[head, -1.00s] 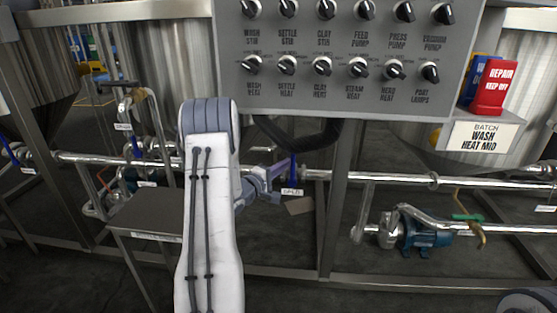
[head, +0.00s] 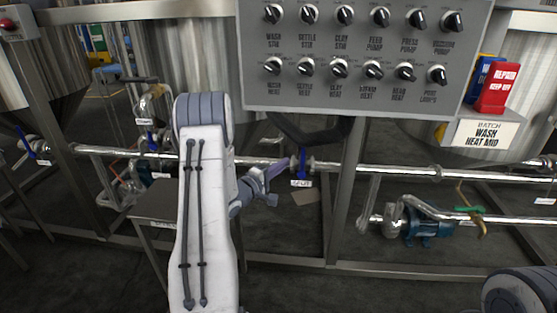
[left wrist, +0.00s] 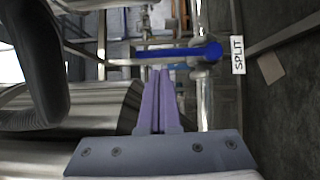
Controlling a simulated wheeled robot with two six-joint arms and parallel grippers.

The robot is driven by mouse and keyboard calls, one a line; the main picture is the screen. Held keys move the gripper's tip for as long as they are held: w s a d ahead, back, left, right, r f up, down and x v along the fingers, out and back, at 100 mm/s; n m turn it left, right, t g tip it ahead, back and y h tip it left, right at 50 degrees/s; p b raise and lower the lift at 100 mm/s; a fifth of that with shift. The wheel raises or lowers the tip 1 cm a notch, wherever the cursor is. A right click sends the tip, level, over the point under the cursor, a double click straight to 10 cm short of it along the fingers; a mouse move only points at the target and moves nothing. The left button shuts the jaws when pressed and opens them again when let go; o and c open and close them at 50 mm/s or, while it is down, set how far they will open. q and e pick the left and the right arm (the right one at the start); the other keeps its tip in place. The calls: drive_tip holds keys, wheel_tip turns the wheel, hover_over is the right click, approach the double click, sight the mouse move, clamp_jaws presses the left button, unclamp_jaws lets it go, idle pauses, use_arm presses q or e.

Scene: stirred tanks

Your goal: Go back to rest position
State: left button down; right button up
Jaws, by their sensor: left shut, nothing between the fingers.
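My left gripper (head: 283,166) is shut and empty, with its narrow purple fingers pressed together; its fingers also show in the left wrist view (left wrist: 160,78). It sits in front of the steel pipework, beside a blue valve handle (head: 302,166) with a "SPLIT" tag (head: 301,183). In the left wrist view, the blue handle (left wrist: 178,53) lies across just beyond the fingertips; I cannot tell whether they touch. My white left forearm covers part of the pipes in the head view. Part of my right arm shows at the lower right corner; its gripper is out of view.
A grey panel (head: 357,92) with two rows of knobs hangs above the pipes. A teal pump (head: 428,232) sits low behind the frame rail. A small grey table (head: 153,207) stands left.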

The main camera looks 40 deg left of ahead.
use_arm(q)
drive_tip(key=w+d+r+m+g+p, duration=0.1)
drive_tip(key=d+r+m+g, duration=0.1)
drive_tip(key=d+m, duration=0.35)
drive_tip(key=w+d+r+m+g+p, duration=0.1)
drive_tip(key=w+d+m+g+p, duration=0.15)
drive_tip(key=d, duration=0.65)
drive_tip(key=s+d+r+m+g+p, duration=0.1)
drive_tip(key=s+d+r+m+g, duration=0.2)
drive_tip(key=d, duration=0.4)
drive_tip(key=s+d+m+g, duration=0.2)
drive_tip(key=s+d, duration=0.4)
drive_tip(key=s+d+r+m+g+p, duration=0.2)
drive_tip(key=s+d+m+g, duration=0.15)
drive_tip(key=s, duration=0.65)
drive_tip(key=s+d+r+m+g+p, duration=0.1)
drive_tip(key=s+d+r+m+g, duration=0.3)
drive_tip(key=s, duration=0.7)
drive_tip(key=s+d+f+m+g+p, duration=0.1)
drive_tip(key=s+d+m+p, duration=0.3)
drive_tip(key=s, duration=0.6)
wheel_tip(320, 180, up, 37)
drive_tip(key=a+p, duration=0.1)
drive_tip(key=p, duration=3.3)
drive_tip(key=shift+w+y, duration=0.3)
drive_tip(key=shift+w, duration=0.05)
drive_tip(key=shift+a, duration=0.1)
